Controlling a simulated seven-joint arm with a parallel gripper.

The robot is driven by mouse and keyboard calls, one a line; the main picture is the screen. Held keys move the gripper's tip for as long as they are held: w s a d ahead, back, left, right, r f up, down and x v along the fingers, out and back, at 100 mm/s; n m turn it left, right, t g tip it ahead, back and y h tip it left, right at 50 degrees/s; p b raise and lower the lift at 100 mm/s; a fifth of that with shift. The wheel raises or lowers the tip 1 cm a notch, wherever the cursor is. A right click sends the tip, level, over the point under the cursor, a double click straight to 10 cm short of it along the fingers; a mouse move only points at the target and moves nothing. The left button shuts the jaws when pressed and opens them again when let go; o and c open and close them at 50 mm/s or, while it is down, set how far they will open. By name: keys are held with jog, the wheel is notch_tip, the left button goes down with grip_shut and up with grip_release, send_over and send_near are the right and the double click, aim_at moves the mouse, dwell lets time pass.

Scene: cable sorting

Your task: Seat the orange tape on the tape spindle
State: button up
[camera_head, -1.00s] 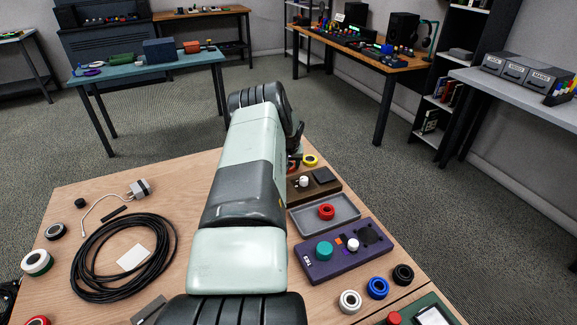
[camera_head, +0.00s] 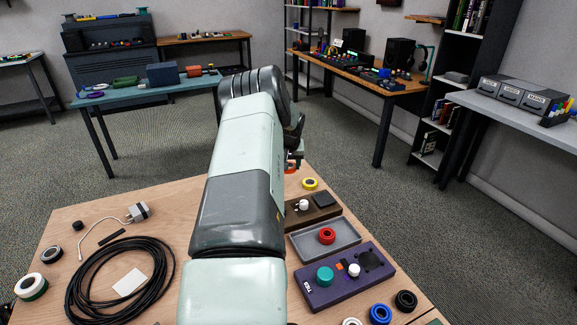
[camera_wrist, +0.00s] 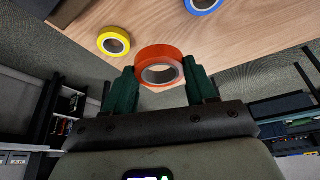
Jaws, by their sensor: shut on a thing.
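The orange tape (camera_wrist: 160,54) is a thick ring held between the dark green fingers of my gripper (camera_wrist: 160,74) in the wrist view. It is gripped across its sides, with its hole showing. In the head view a small orange-red part of the tape (camera_head: 291,167) shows beyond my arm, near the table's far edge, and the fingers are mostly hidden. I cannot tell for sure which fixture is the tape spindle. A brown block (camera_head: 323,213) bears a white post (camera_head: 304,204) and a dark square. A purple board (camera_head: 335,288) bears a teal cylinder (camera_head: 325,276) and a white knob (camera_head: 354,270).
A yellow tape (camera_head: 310,184) lies near the held one, left of it in the wrist view (camera_wrist: 113,42). A red tape (camera_head: 327,236) sits in a grey tray (camera_head: 345,228). Blue (camera_head: 380,314) and black (camera_head: 405,300) rolls lie in front. A black cable coil (camera_head: 110,275) lies left.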

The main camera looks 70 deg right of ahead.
jog(key=shift+a, duration=0.5)
jog(key=s+a+m, duration=0.1)
jog(key=a, duration=0.3)
jog(key=s+a+m+g, duration=0.1)
jog(key=a+m, duration=0.1)
jog(key=a, duration=0.3)
jog(key=s+a+m, duration=0.1)
jog(key=a, duration=0.3)
jog(key=shift+a+g, duration=0.35)
jog(key=shift+g, duration=0.05)
jog(key=shift+a+f, duration=0.15)
jog(key=shift+f, duration=1.35)
jog(key=shift+f, duration=0.55)
jog(key=shift+f, duration=0.65)
jog(key=shift+f, duration=0.55)
